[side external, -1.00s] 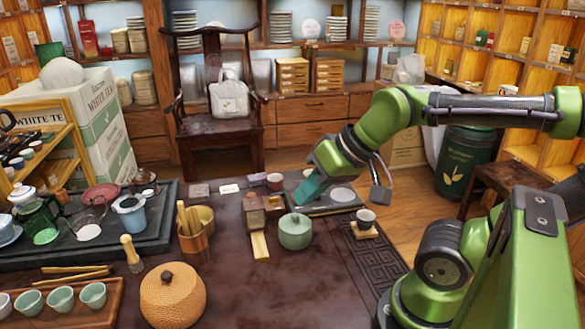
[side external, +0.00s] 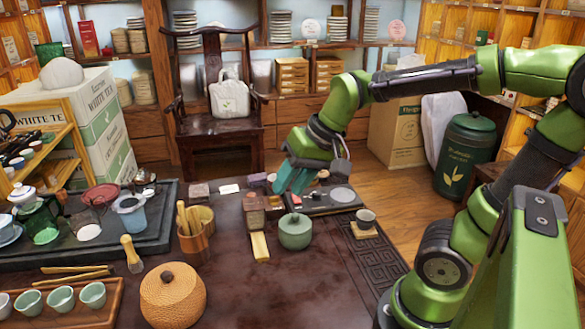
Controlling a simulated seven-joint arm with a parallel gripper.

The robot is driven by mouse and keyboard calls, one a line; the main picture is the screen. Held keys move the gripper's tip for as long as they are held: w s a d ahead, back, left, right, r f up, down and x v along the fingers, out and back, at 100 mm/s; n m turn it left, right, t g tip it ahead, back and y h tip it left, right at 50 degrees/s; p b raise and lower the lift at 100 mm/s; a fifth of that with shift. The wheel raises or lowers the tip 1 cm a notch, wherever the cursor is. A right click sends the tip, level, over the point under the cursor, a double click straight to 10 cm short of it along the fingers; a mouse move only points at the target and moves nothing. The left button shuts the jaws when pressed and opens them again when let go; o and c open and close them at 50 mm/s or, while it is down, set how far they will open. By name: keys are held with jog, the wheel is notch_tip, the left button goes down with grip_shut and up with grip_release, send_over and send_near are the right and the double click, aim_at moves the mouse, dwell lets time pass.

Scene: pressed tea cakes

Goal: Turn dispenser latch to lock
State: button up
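A small brown wooden box (side external: 253,212), which looks like the dispenser, stands on the dark table with a pale yellow strip (side external: 260,246) in front of it. I cannot make out its latch at this size. My gripper (side external: 289,190) has teal fingers and points down, just behind and right of the box, above the near edge of the dark tray. It appears apart from the box. Whether the fingers are open or shut is unclear, and I see nothing held in them.
A dark cup (side external: 366,218) sits on a wooden coaster further right. A dark flat tray (side external: 318,209) lies behind the jar. Wooden holders with tools (side external: 192,240) stand left. The front middle table is clear.

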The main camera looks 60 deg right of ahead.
jog(key=w+d+f+m+g, duration=0.2)
jog(key=w+d+m, duration=0.4)
jog(key=w+d, duration=0.2)
jog(key=m+g+h, duration=0.2)
jog(key=m+g, duration=0.1)
jog(key=m, duration=1.2)
send_over(274, 200)
jog(key=f, duration=1.7)
jog(key=shift+w+d, duration=0.15)
jog(key=shift+d, duration=0.05)
jog(key=shift+r, duration=0.1)
grip_shut()
